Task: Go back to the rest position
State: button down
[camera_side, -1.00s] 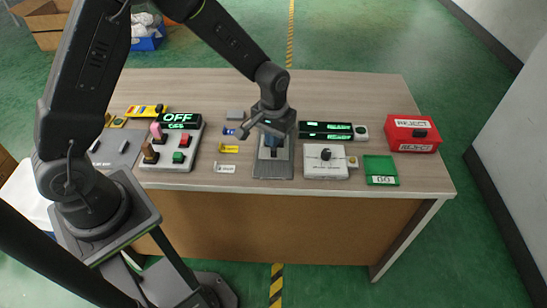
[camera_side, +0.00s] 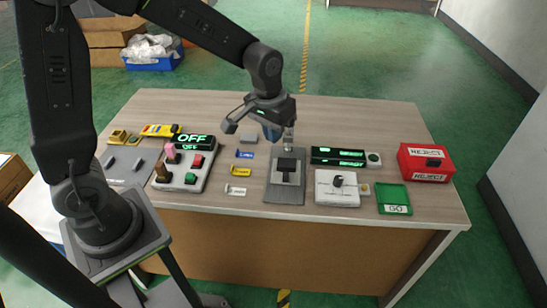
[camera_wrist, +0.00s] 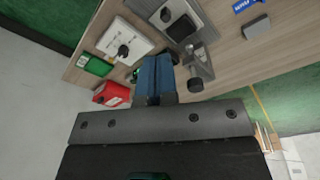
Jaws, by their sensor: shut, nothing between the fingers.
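My gripper (camera_side: 272,130) is above the back of the table, just behind and above the grey lever fixture (camera_side: 297,190). In the wrist view its blue fingers (camera_wrist: 153,80) are together with nothing between them. The lever fixture is a grey plate with a dark block and handle; its dark block also shows at the top of the wrist view (camera_wrist: 180,28). My gripper is apart from the fixture. The fixture's far end is partly hidden near my gripper in the side view.
Right of the fixture are a white knob box (camera_side: 325,195), a black panel with green displays (camera_side: 325,156), a green GO tray (camera_side: 391,192) and a red REJECT box (camera_side: 418,158). Left are a grey switch panel (camera_side: 204,178) and small labels. The table's back edge is clear.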

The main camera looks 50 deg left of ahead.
aim_at(286, 173)
jog(key=s+r+m+t, duration=0.1)
jog(key=s+r+t, duration=0.1)
jog(key=s+r, duration=0.4)
jog(key=s+a+r+m+t, duration=0.1)
jog(key=s+r, duration=0.4)
jog(key=s, duration=0.6)
jog(key=shift+s+r+t, duration=0.35)
jog(key=shift+r+t, duration=0.05)
jog(key=shift+t, duration=0.2)
